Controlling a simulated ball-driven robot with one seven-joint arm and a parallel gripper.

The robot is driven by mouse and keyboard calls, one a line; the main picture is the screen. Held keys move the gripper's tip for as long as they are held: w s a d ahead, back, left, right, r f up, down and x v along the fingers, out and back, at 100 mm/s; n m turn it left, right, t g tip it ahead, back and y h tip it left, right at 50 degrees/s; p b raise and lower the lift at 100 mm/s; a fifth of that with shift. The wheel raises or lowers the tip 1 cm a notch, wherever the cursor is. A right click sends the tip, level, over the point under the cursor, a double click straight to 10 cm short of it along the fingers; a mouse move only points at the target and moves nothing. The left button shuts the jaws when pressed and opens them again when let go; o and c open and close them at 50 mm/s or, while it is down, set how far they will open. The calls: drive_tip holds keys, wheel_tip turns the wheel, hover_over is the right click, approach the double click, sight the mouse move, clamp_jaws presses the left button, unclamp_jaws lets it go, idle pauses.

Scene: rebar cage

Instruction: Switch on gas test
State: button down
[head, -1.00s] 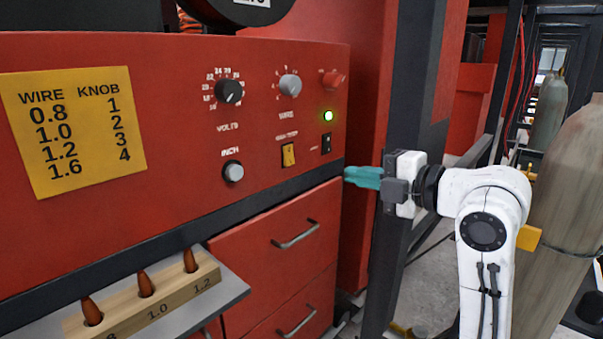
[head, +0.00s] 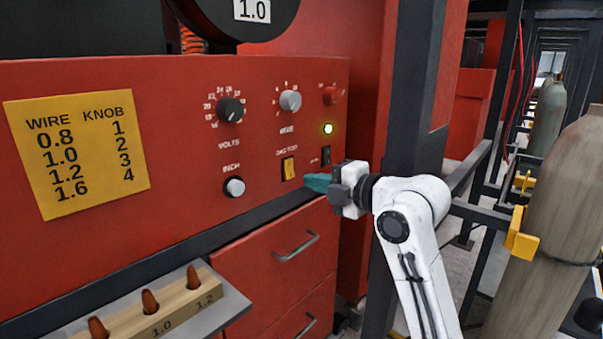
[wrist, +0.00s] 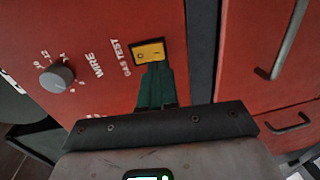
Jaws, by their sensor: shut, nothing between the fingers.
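The gas test switch is a yellow rocker (head: 288,169) on the red panel, below the wire knob. In the wrist view the yellow rocker (wrist: 150,52) sits beside the "GAS TEST" label, with marks on its face. My gripper (head: 308,182) has teal fingers, shut and empty, with the tips just right of and slightly below the switch. In the wrist view my gripper (wrist: 153,66) has its fingertips at the rocker's near edge. I cannot tell whether they touch it. Which way the rocker is tipped is not clear.
A black switch (head: 326,155) and a lit green lamp (head: 328,129) are close to the right. The grey wire knob (head: 290,101) is above, and the inch button (head: 234,187) is left. Drawers (head: 285,245) with protruding handles lie below. A gas cylinder (head: 555,220) stands right.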

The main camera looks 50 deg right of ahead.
sight(291, 178)
drive_tip(key=w, duration=0.2)
drive_tip(key=w+p, duration=0.1)
drive_tip(key=w, duration=0.1)
drive_tip(key=shift+a+f, duration=0.1)
drive_tip(key=shift+f, duration=0.1)
drive_tip(key=shift+w, duration=0.1)
drive_tip(key=shift+f, duration=0.2)
